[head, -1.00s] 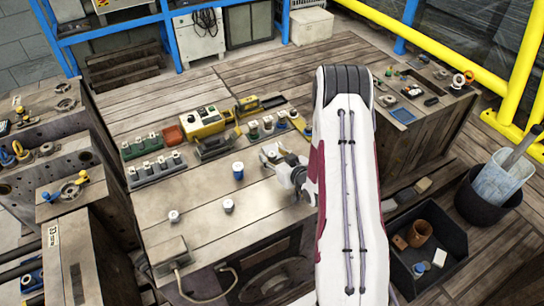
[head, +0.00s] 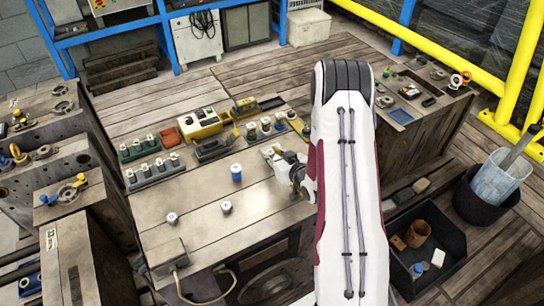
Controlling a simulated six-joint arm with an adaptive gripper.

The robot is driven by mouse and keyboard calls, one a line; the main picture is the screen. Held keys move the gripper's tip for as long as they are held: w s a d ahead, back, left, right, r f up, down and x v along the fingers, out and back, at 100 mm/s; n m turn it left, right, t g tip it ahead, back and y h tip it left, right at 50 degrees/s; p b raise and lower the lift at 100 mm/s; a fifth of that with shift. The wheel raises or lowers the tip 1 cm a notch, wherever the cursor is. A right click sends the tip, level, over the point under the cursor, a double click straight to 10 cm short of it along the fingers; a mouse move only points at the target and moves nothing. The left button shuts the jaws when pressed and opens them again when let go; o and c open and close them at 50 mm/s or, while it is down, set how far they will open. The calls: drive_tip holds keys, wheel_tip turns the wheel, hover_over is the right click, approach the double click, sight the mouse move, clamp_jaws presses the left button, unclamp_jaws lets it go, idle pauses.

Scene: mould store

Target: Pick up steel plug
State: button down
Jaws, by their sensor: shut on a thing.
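My gripper (head: 271,153) is over the right part of the wooden bench top (head: 190,245), just in front of the right-hand plug rack. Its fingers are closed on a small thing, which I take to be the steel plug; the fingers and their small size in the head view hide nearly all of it. A blue plug with a pale top (head: 236,173) stands upright to the left of my gripper. Two pale metallic plugs, one at the left (head: 172,218) and one in the middle (head: 226,207), stand upright nearer the front.
A dark rack (head: 150,183) with several plugs stands at the left, and another row of plugs (head: 265,127) stands behind my gripper. A yellow case (head: 200,123) is at the back. A grey box with a cable (head: 170,255) sits at the front left.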

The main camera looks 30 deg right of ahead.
sight(271, 153)
drive_tip(key=shift+r, duration=4.1)
drive_tip(key=shift+w, duration=0.1)
drive_tip(key=shift+w+r, duration=0.15)
drive_tip(key=shift+w, duration=1.3)
drive_tip(key=shift+f, duration=2.9)
drive_tip(key=shift+f, duration=0.1)
drive_tip(key=shift+f, duration=2)
